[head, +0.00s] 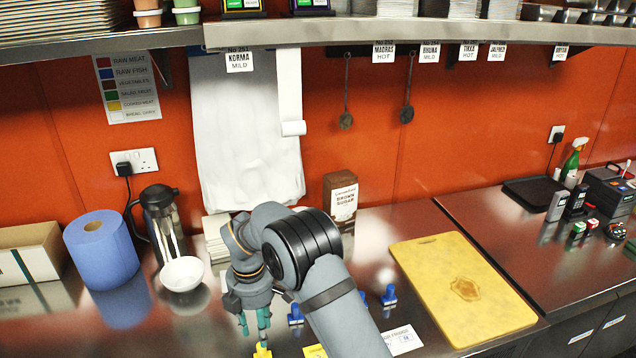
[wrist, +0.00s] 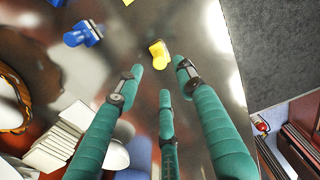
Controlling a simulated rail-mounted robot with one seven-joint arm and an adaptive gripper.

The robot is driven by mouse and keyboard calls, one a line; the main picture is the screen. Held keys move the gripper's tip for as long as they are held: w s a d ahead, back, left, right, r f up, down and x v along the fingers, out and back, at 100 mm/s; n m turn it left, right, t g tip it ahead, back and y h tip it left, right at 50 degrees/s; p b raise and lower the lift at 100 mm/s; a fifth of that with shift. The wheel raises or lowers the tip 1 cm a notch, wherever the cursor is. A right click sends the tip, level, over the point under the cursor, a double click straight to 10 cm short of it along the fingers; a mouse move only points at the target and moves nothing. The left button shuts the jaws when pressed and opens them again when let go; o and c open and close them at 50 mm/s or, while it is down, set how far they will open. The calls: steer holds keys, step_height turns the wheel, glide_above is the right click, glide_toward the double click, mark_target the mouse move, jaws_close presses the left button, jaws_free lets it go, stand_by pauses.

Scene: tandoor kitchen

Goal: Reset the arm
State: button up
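My arm reaches over the steel counter in the head view. My gripper (head: 254,322) points down near the counter's front, its teal fingers partly cut off by the arm's angle. In the wrist view my gripper (wrist: 160,76) shows three teal fingers spread apart with nothing held between them. A small yellow stamp-like piece (wrist: 158,54) lies on the counter just beyond the fingertips; in the head view the yellow piece (head: 262,351) shows at the bottom edge, below the fingers. I cannot tell how high the fingertips are above it.
Small blue pieces (head: 295,314) stand beside my arm. A white bowl (head: 182,273), steel jug (head: 163,222) and blue paper roll (head: 101,250) are at left. A brown sugar box (head: 341,200) stands behind my arm. A yellow board (head: 461,287) lies at right. A shelf (head: 420,31) hangs above.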

step_height(320, 180, down, 7)
steer(key=shift+f+p, duration=0.15)
steer(key=shift+p, duration=0.95)
steer(key=shift+w+a+r+b, duration=0.15)
steer(key=shift+r+b, duration=0.15)
steer(key=shift+b, duration=0.3)
steer(key=shift+r, duration=1.05)
